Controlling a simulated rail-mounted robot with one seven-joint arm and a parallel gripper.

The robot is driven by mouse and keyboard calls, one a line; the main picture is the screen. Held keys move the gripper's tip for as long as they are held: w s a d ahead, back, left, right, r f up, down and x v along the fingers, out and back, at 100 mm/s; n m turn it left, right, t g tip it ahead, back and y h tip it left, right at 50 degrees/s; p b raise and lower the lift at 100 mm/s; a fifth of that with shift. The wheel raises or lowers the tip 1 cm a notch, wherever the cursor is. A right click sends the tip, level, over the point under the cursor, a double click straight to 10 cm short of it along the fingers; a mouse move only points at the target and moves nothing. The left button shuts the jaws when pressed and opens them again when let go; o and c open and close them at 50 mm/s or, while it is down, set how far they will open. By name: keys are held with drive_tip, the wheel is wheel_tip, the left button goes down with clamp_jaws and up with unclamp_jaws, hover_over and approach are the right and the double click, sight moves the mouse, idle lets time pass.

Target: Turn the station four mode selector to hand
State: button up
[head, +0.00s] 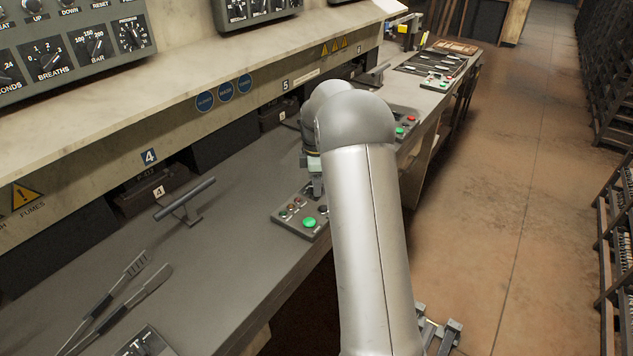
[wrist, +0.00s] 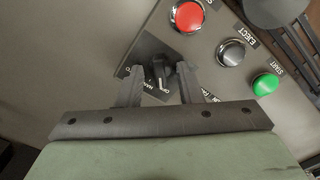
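The mode selector (wrist: 160,68) is a small dark knob on a dark label plate at the corner of a control panel in the wrist view. A pale mark shows on its lower side; the lettering around it is partly covered and too small to read surely. My gripper (wrist: 158,78) is open, with one finger on each side of the knob. Gaps show beside the knob, and I cannot tell whether either finger touches it.
The panel also carries a red button (wrist: 187,16), a black eject button (wrist: 231,52) and a green start button (wrist: 265,85). The shelf (head: 200,65) overhangs the bench's back.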

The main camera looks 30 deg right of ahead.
clamp_jaws()
drive_tip(key=shift+m, duration=0.4)
drive_tip(key=m, duration=0.3)
drive_tip(key=shift+m, duration=2.1)
drive_tip(key=shift+o, duration=0.3)
unclamp_jaws()
